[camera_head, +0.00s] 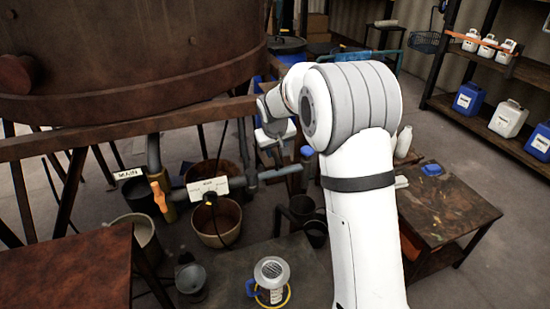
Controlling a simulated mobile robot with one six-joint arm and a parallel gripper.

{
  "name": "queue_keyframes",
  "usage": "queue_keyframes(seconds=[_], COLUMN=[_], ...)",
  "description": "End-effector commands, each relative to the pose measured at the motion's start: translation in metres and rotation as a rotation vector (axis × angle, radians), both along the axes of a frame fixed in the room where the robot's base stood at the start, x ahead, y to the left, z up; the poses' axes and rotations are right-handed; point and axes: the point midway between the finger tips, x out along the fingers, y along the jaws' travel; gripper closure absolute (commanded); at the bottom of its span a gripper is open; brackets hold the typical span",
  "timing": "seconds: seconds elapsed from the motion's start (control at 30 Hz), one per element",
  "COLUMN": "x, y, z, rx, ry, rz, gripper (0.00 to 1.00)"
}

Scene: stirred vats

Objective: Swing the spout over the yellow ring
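A grey pipe runs from under the rusty vat (140,60). Its right-hand part, which looks like the spout (280,173), points right, above and behind the yellow ring. A blue-capped upright piece (306,152) stands at its end. The yellow ring (288,296) lies on the dark bench at the bottom, around the base of a clear jug (272,279) with a slotted grey lid and blue handle. My gripper (271,152) hangs just above the spout in the picture, partly hidden by my arm. I cannot tell whether it touches the spout, or whether its fingers are open.
An orange valve lever (159,197) is beside the MAIN label (128,174), and a white label (207,187) hangs on the pipe. Buckets (215,222) stand below. A rusty table (65,270) is front left, a wooden table (450,205) right, and shelves (490,110) stand far right.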

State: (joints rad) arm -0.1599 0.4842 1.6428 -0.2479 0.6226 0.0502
Motion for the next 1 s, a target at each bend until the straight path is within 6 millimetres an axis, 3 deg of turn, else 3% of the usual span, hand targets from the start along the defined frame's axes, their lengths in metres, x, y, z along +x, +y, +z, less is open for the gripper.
queue_keyframes(seconds=[0.27, 0.6, 1.0], x=[0.018, 0.039, 0.043], y=[0.004, -0.001, -0.001], z=[-0.023, -0.069, -0.078], rx=[-0.004, -0.004, -0.003], ry=[-0.005, -0.004, -0.006], rz=[0.010, 0.010, 0.010], gripper=[0.62, 0.62, 0.62])
